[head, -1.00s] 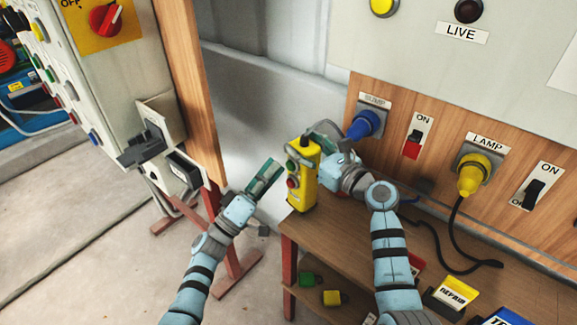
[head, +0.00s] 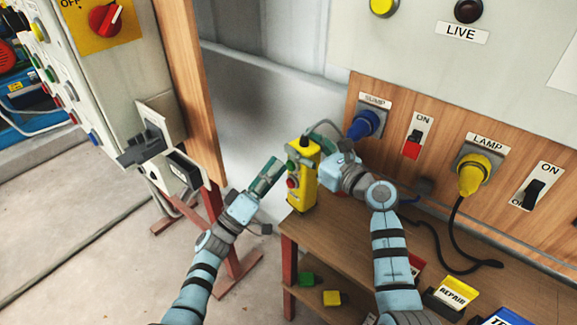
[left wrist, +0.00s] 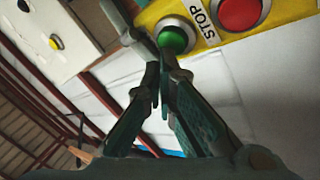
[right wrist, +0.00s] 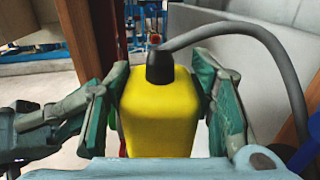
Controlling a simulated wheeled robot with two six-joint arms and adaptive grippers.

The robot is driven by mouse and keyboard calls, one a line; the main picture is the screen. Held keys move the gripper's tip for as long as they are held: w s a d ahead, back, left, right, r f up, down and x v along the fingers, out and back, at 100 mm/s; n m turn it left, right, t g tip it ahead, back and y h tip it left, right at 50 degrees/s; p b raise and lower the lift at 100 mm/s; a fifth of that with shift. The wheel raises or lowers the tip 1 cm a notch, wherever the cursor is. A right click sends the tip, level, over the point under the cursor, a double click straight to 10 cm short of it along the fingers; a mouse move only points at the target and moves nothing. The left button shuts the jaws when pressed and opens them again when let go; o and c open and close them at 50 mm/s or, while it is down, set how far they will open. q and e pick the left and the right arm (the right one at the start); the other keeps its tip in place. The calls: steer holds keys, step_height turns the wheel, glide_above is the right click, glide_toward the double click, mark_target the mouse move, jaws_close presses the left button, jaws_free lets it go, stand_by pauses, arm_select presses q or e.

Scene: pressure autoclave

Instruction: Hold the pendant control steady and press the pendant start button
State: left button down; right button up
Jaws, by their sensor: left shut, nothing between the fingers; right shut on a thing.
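The yellow pendant control (head: 304,190) stands upright above the near left corner of the wooden bench. My right gripper (head: 322,165) is shut on it from the right; in the right wrist view its fingers (right wrist: 160,100) lie on both sides of the yellow body (right wrist: 158,125). The green button (left wrist: 174,38) shows in the left wrist view beside the word STOP and a red button (left wrist: 238,12). My left gripper (head: 276,165) is shut and empty, just left of the pendant's button face. Its fingertips (left wrist: 160,75) are close to the green button; contact cannot be told.
A blue SUMP plug (head: 365,124) and a yellow LAMP plug (head: 474,176) sit in the wooden panel behind. The pendant's grey cable (right wrist: 245,32) arches to the right. A grey control cabinet (head: 120,75) stands at left.

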arm_select(q)
steer(key=shift+w+d, duration=0.35)
stand_by(0.9)
steer(key=shift+s+a, duration=0.65)
steer(key=s+a, duration=0.3)
steer(key=shift+s+a, duration=0.25)
steer(key=shift+a, duration=0.05)
stand_by(0.3)
stand_by(0.5)
arm_select(e)
steer(key=o, duration=1.6)
